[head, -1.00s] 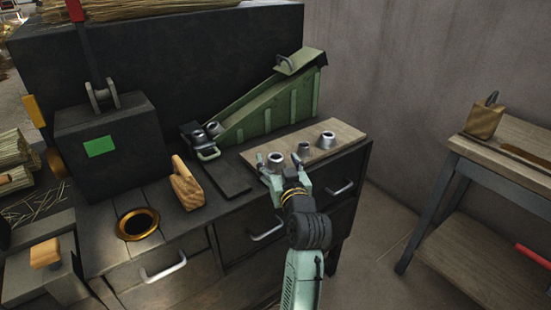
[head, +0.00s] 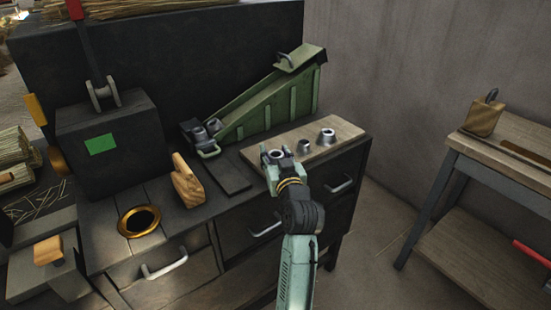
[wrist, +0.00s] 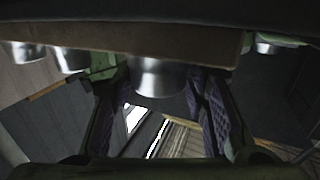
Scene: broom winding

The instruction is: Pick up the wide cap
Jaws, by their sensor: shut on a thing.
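The wide cap (head: 276,154), a grey metal ring with a dark hollow top, is at the left end of the wooden board (head: 345,133). My gripper (head: 278,158) is shut on it, one finger on each side. In the wrist view the cap (wrist: 158,76) shows as a shiny metal wall between the two dark ridged finger pads. I cannot tell whether its base still touches the board. A smaller cap (head: 304,146) and another flared cap (head: 327,136) stand upright on the board to the right, apart from my gripper.
A green sloped chute (head: 265,105) rises behind the board, with metal caps (head: 205,129) at its lower end. A wooden block (head: 187,182) and a copper-rimmed hole (head: 139,221) lie to the left. A separate wooden bench (head: 520,150) stands at the right beyond a floor gap.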

